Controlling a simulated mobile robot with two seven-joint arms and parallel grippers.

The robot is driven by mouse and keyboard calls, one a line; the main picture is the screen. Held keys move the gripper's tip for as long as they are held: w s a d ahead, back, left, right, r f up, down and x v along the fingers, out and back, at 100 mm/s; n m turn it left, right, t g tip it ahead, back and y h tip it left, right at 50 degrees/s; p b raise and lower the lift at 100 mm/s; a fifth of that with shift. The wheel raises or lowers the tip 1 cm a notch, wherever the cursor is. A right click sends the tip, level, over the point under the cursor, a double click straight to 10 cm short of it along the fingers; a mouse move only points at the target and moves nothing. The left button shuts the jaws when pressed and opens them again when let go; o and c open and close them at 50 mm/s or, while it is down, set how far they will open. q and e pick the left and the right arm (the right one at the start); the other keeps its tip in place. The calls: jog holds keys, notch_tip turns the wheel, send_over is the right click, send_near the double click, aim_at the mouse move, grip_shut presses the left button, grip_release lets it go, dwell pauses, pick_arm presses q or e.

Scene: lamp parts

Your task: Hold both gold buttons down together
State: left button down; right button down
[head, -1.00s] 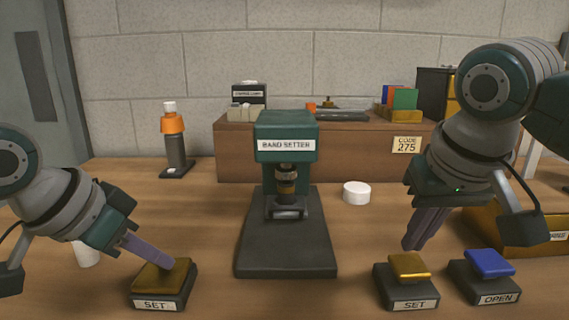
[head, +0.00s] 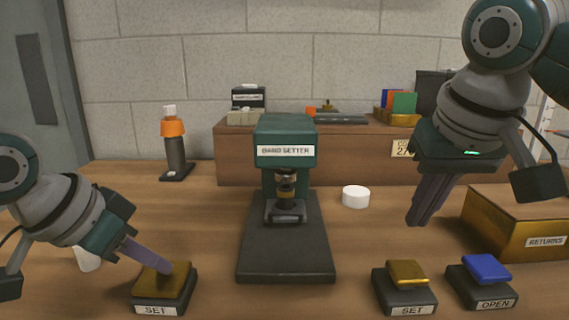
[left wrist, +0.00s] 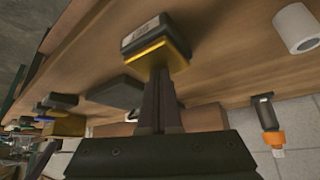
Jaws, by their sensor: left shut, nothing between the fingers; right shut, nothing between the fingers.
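The left gold button (head: 151,283) sits on a dark block labelled SET at the front left. My left gripper (head: 168,269) is shut and empty, with its fingertips touching the button's top. In the left wrist view the gold button (left wrist: 152,58) is at the fingertips; I cannot tell how far it is pressed. The right gold button (head: 407,271) sits on another SET block at the front right and stands raised. My right gripper (head: 417,222) is shut and empty, pointing down above and behind that button, apart from it.
A blue button (head: 486,268) on a block labelled OPEN stands just right of the right gold button. The green band setter press (head: 285,143) stands between the gold buttons. A RETURNS bin (head: 513,232) is at the right. A white round piece (head: 356,196) lies behind.

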pick_arm(q)
jog(key=shift+r+p, duration=3.3)
jog(key=shift+p, duration=0.05)
jog(key=shift+f, duration=0.1)
